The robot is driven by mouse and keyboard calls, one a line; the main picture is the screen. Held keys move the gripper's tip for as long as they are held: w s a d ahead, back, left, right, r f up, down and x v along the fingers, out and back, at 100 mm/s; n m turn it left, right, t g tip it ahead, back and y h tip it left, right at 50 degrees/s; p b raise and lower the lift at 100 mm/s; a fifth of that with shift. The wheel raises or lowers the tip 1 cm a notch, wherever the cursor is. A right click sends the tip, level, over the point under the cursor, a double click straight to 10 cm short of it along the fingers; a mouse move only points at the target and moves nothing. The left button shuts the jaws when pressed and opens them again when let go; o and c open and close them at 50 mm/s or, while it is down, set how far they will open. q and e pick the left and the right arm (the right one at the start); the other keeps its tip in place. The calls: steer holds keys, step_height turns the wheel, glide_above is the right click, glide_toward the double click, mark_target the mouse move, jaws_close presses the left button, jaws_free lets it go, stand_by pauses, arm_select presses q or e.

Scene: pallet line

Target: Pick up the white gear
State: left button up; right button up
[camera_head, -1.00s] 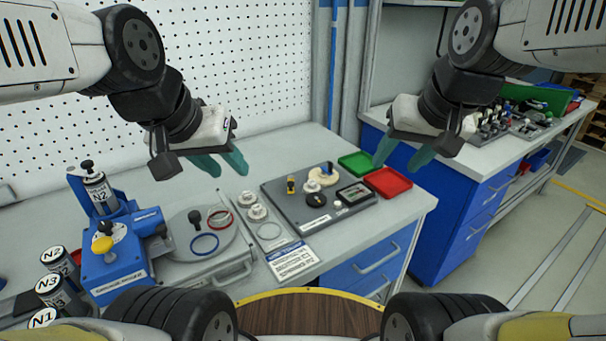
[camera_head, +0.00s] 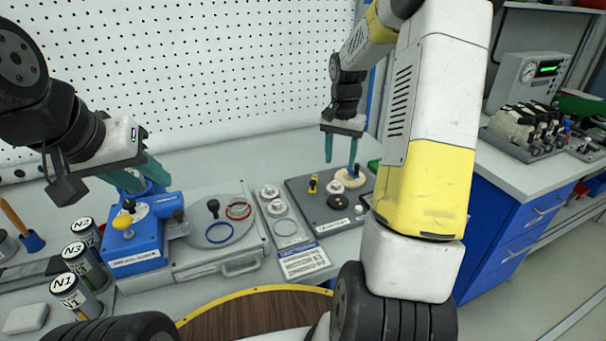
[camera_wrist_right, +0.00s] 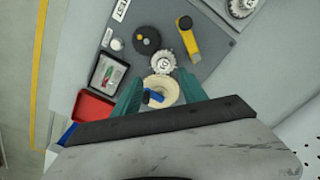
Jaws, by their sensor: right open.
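A small white gear (camera_head: 330,188) sits on the dark board (camera_head: 297,189), beside a cream ring (camera_head: 350,179). In the right wrist view, this white gear (camera_wrist_right: 163,61) lies just beyond the fingertips, touching or nearly touching the cream ring (camera_wrist_right: 174,94), which has a blue piece in it. Other white gears (camera_head: 270,191) lie on the grey tray to the left. My right gripper (camera_head: 341,158) points down above the cream ring, open and empty; it also shows in the right wrist view (camera_wrist_right: 160,82). My left gripper (camera_head: 147,181) is open and empty, near the blue press.
The board also holds a black gear (camera_wrist_right: 146,40), a yellow part (camera_wrist_right: 188,38) and a small framed tray (camera_wrist_right: 108,76). A red tray (camera_wrist_right: 92,108) lies beside it. A blue press (camera_head: 135,240) and labelled canisters (camera_head: 77,293) stand left.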

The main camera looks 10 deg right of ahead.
mark_target(335, 183)
steer(key=shift+w+a+f, duration=0.15)
steer(key=shift+w+f, duration=0.15)
steer(key=shift+f, duration=0.5)
step_height(335, 183, down, 7)
steer(key=shift+a+r, duration=0.1)
steer(key=shift+a, duration=0.05)
jaws_close()
